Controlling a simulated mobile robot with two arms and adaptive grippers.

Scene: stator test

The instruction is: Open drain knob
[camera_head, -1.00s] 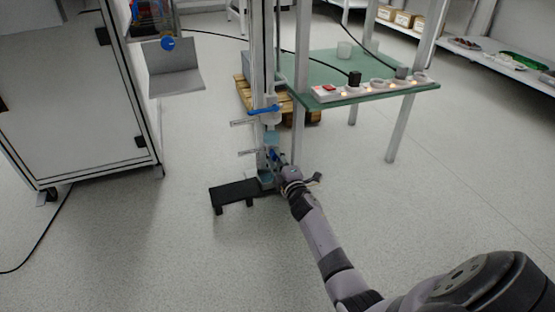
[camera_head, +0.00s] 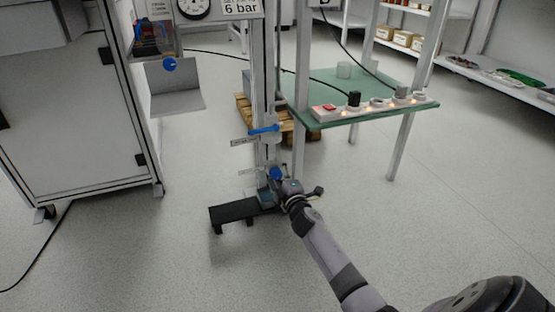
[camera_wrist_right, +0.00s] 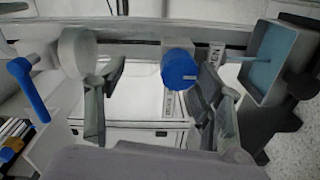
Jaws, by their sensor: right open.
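A round blue knob (camera_head: 277,173) sits low on the upright post, above a black base. It also shows in the right wrist view (camera_wrist_right: 179,68), with a small pale label beside it whose text is cut off. My right gripper (camera_wrist_right: 160,85) is open. In the wrist view its two fingers stand on either side of the knob, with the right finger nearer and a wide gap on the left. I cannot tell whether a finger touches it. In the head view my right gripper (camera_head: 282,189) is just below and right of the knob. My left gripper is not in view.
A blue lever handle (camera_head: 264,130) is higher on the post and shows at the wrist view's left (camera_wrist_right: 28,88). A light-blue open container (camera_wrist_right: 270,62) is at the right. A green table (camera_head: 385,85) with switches and a white cabinet (camera_head: 75,130) flank the post.

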